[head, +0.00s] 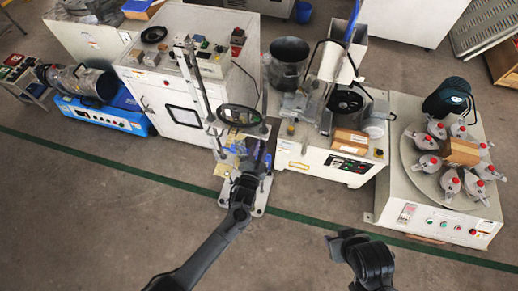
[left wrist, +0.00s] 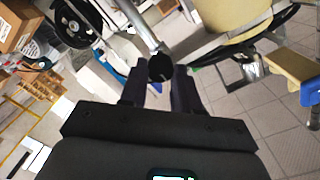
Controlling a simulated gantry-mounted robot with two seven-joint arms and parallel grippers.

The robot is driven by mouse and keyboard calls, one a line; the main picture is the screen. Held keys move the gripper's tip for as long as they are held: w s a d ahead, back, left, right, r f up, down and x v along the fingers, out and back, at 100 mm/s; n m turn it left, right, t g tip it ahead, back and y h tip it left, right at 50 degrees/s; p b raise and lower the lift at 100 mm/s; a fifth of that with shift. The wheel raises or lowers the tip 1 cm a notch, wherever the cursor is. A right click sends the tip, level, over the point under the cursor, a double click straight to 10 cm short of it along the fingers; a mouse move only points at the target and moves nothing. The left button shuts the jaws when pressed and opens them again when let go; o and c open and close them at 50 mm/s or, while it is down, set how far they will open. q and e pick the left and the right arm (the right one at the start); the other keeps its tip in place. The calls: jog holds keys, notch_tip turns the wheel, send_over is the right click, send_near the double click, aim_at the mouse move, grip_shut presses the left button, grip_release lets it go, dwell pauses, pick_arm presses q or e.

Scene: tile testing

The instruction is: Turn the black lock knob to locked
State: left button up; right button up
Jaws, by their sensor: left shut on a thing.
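The black lock knob (left wrist: 161,68) shows in the left wrist view, round and dark, at the end of a silver metal rod. It sits between the two dark fingers of my left gripper (left wrist: 161,88), which is shut on it. In the head view my left gripper (head: 254,155) reaches up to the metal stand (head: 203,98) with a black ring, and hides the knob there. The knob's exact turn angle cannot be told. My right gripper (head: 345,240) is low in the head view, away from the stand; its finger gap is not clear.
A white cabinet machine (head: 175,115) stands left of the stand. A white machine with a cardboard box (head: 350,140) stands to its right. Farther right is a round turntable (head: 412,160) with several grey red-capped pots. The floor in front (head: 120,220) is clear.

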pick_arm(q)
jog(key=o, duration=1.1)
jog(key=shift+c, duration=0.2)
jog(key=p+v, duration=0.2)
jog(key=v, duration=0.9)
